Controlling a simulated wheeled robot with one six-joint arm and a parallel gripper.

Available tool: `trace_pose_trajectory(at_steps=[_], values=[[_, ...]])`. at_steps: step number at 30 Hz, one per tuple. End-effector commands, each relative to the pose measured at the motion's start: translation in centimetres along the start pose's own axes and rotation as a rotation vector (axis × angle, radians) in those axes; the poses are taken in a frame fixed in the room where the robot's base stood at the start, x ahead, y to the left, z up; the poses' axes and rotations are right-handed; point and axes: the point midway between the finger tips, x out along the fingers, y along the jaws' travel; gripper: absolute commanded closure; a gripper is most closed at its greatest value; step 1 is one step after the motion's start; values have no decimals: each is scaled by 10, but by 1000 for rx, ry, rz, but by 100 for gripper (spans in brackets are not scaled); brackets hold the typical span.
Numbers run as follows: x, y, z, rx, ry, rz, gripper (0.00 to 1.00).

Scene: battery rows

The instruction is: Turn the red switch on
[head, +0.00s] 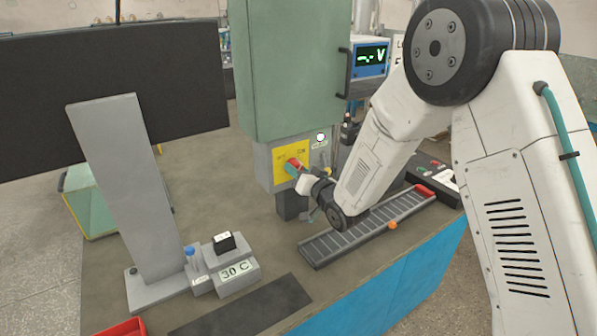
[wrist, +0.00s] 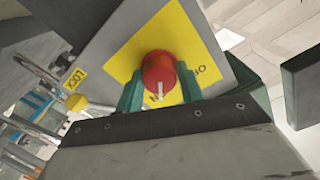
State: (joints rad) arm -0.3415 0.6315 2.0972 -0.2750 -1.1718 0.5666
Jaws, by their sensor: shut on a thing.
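The red switch (head: 293,166) is a round knob on a yellow plate (head: 286,155) on the grey box below the green cabinet. In the wrist view the red switch (wrist: 158,72) shows a white pointer line that runs down toward the bottom of the picture. My gripper (head: 302,176) is at the knob in the head view. In the wrist view its two green fingers (wrist: 159,92) stand on either side of the red knob and are shut on it. The lettering on the yellow plate is partly hidden by the knob and fingers.
A green cabinet (head: 290,70) stands above the switch box. A slotted rail (head: 370,228) lies on the table below my arm. A grey stand (head: 130,190) and a "30 C" block (head: 237,272) are at left. A voltage display (head: 370,56) is behind.

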Motion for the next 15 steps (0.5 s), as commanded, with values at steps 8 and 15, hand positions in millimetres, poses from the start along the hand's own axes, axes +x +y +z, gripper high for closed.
trace_pose_trajectory(at_steps=[8, 15], values=[[0, 0, 0, 113, 0, 1, 85], [0, 0, 0, 146, 0, 1, 85]])
